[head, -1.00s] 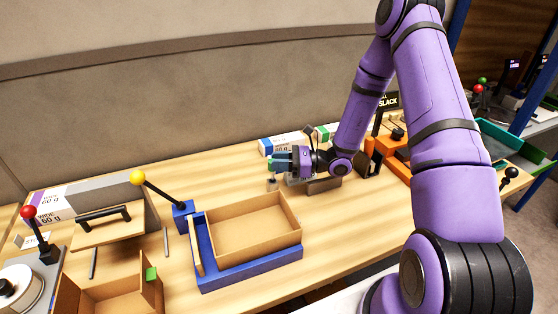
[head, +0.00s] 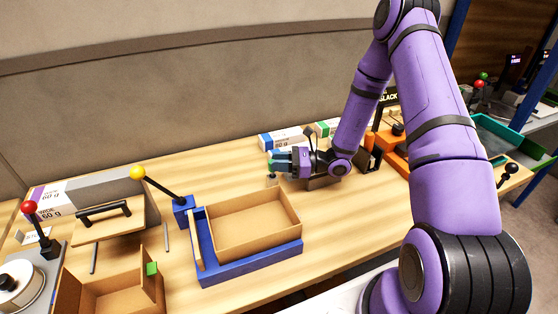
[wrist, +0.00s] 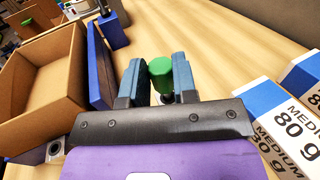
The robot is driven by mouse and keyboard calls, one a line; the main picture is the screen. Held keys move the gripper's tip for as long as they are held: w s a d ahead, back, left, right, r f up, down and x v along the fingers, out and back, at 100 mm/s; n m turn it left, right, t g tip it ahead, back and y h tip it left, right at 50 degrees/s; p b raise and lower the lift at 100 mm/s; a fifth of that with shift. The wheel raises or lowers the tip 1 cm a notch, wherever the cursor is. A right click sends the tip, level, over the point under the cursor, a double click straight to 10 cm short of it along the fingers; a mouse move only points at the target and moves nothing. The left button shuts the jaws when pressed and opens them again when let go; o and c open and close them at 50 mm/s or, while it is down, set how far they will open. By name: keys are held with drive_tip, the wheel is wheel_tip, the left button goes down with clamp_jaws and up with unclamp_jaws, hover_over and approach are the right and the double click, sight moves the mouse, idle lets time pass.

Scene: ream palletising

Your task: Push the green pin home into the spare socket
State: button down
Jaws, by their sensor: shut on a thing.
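The green pin shows in the wrist view as a green knob (wrist: 161,70) between the blue fingers of my gripper (wrist: 159,78). My gripper (head: 279,162) is shut on it. In the head view the gripper is low over the table behind the open carton, with a small grey piece (head: 272,180) just below the fingertips. The pin's lower end is mostly hidden by the gripper. I cannot make out the spare socket, nor how deep the pin sits.
An open carton (head: 250,232) in a blue frame (head: 250,268) with a yellow-knobbed lever (head: 160,186) stands in front and left. Paper reams (head: 283,140) stand behind the gripper. Orange blocks (head: 392,150) are to the right.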

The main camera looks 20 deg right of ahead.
drive_tip(key=shift+f, duration=0.65)
drive_tip(key=c, duration=0.8)
unclamp_jaws()
